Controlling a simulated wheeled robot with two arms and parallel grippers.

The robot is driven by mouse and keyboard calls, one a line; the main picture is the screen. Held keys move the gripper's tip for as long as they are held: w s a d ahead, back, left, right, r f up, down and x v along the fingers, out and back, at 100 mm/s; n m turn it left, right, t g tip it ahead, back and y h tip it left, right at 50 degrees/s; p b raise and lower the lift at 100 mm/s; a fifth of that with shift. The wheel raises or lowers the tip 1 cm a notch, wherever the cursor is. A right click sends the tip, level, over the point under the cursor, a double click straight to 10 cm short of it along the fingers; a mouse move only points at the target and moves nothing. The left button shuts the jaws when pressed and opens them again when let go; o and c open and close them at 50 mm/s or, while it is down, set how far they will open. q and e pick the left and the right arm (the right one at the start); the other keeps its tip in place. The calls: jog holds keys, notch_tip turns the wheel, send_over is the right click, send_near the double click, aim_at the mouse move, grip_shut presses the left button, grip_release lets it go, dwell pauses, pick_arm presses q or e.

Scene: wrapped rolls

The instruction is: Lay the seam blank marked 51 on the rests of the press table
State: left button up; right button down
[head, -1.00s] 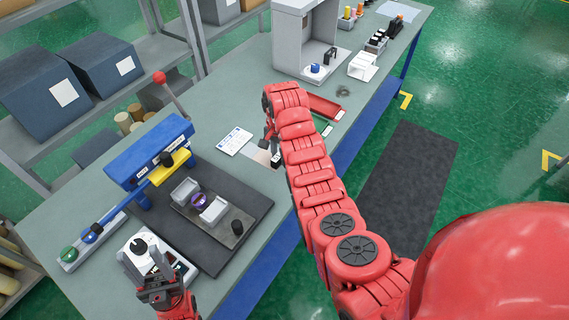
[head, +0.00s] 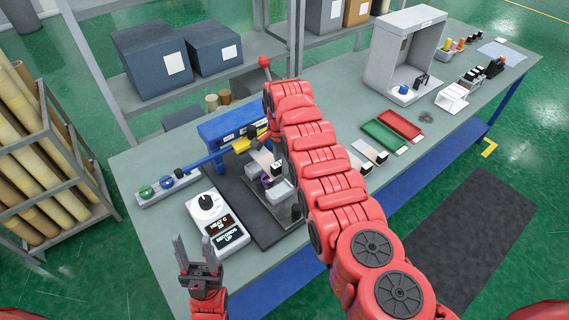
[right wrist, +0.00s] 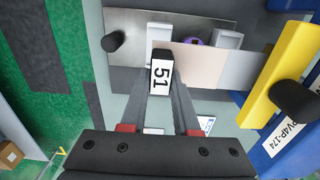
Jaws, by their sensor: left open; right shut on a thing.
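The seam blank marked 51 is a thin beige sheet (right wrist: 190,62) with a black end grip and a white 51 label. My right gripper (right wrist: 162,92) is shut on that labelled end. In the head view the blank (head: 262,157) is over the press table, mostly beside my right arm. The press table is a grey metal plate (right wrist: 132,22) with two pale rests (right wrist: 228,39) and a purple round thing (right wrist: 196,41) between them. The sheet overlaps the rests; I cannot tell whether it touches them. My left gripper (head: 195,252) is open and empty by the table's front edge.
The blue press (head: 222,127) with its yellow bar (right wrist: 285,70) stands close by the blank. A control box (head: 212,222) sits near my left gripper. Green (head: 384,137) and red (head: 400,124) trays and other blanks (head: 370,152) lie right of my right arm.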

jog(key=shift+f+b, duration=0.2)
jog(key=shift+b, duration=0.2)
jog(key=b, duration=0.4)
send_over(282, 187)
jog(key=shift+f, duration=2.35)
jog(key=shift+f, duration=0.1)
jog(key=shift+f+b, duration=1.15)
jog(key=shift+f, duration=0.15)
jog(key=c, duration=0.6)
grip_release()
